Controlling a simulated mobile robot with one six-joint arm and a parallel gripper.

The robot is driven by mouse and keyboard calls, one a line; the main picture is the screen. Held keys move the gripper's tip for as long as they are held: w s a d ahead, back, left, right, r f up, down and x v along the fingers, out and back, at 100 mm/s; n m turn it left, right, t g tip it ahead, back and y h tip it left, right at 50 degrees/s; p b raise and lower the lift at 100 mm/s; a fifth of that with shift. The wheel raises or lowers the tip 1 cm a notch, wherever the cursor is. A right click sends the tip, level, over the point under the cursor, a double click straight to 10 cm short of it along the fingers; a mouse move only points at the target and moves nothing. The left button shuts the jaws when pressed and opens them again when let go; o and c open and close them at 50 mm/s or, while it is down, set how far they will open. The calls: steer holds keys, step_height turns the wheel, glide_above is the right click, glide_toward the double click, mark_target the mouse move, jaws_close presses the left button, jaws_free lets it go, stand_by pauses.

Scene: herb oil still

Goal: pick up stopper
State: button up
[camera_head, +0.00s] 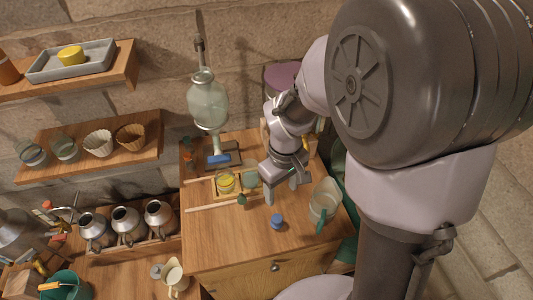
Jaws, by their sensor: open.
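A small blue round piece (277,221), which looks like the stopper, stands on the wooden cabinet top (215,245) near its front. My gripper (281,194) is open and points down over the cabinet top, a little behind the blue piece. Nothing shows between its fingers, and a gap shows between it and the blue piece. Its exact height above the wood is hard to tell. A small dark green piece (241,200) stands to the left of my gripper.
A glass vessel (208,103) hangs above a stand at the back. A small tray with a yellow jar (226,182) lies left of my gripper. A clear jug (324,198) stands close on the right. The cabinet's front left is clear. Metal pots (126,224) stand further left.

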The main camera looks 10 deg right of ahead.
steer(key=b, duration=0.5)
glide_above(277, 218)
step_height(277, 218, down, 12)
steer(key=shift+s+r, duration=0.15)
steer(key=shift+r, duration=0.1)
steer(key=f+b, duration=0.3)
steer(key=f, duration=0.3)
steer(key=shift+w, duration=0.2)
steer(key=shift+r, duration=0.15)
steer(key=shift+c, duration=1.1)
jaws_close()
